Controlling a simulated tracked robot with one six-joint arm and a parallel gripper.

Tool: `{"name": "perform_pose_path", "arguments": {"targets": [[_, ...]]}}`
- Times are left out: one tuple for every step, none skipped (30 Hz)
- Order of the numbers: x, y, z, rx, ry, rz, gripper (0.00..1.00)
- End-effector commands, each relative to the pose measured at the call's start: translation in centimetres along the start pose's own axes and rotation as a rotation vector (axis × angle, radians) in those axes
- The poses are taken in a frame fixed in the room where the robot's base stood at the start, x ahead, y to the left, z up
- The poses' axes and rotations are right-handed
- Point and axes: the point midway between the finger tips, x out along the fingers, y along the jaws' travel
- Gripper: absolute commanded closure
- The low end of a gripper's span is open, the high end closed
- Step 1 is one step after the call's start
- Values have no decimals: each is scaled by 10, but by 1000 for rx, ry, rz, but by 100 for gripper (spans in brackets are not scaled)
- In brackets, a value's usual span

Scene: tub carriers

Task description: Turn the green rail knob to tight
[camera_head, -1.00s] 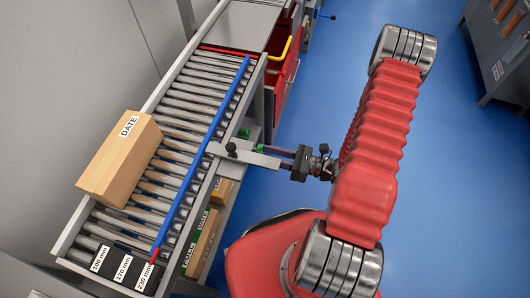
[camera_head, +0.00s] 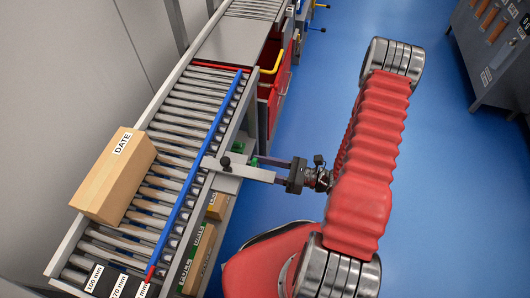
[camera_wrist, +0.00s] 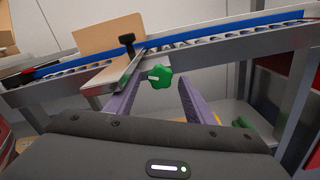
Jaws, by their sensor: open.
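The green rail knob (camera_wrist: 158,76) shows in the wrist view below the conveyor edge, beside a metal bracket (camera_wrist: 118,74) with a black handle. A pale mark shows on its face; I cannot read its setting. My gripper (camera_wrist: 150,97) is open, with one purple finger on each side of the knob as seen from the wrist. I cannot tell whether the fingers touch it. In the head view my gripper (camera_head: 268,163) reaches in from the right under the bracket (camera_head: 238,170), and a bit of green shows near its tips. The blue rail (camera_head: 196,170) runs along the rollers.
A cardboard box (camera_head: 115,175) marked DATE lies on the rollers. Labelled plates in mm (camera_head: 102,280) sit at the conveyor's near end. Smaller boxes (camera_head: 198,258) stand on a shelf below. Blue floor (camera_head: 440,200) is open to the right; a grey cabinet (camera_head: 490,50) stands at far right.

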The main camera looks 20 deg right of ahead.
Motion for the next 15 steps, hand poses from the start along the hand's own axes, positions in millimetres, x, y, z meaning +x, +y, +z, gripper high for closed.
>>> {"name": "perform_pose_path", "arguments": {"targets": [[0,0,0,-12,0,0,52],[0,0,0,-22,0,0,52],[0,0,0,-37,0,0,52],[0,0,0,-51,0,0,52],[0,0,0,-66,0,0,52],[0,0,0,-89,0,0,52],[0,-1,0,-107,0,0,52],[0,-1,0,-126,0,0,52],[0,-1,0,-153,0,0,52],[0,-1,0,-172,0,0,52],[0,-1,0,-193,0,0,52],[0,-1,0,-221,0,0,52],[0,-1,0,-240,0,0,52],[0,-2,0,-260,0,0,52],[-6,-3,0,-258,-1,-4,52]]}}
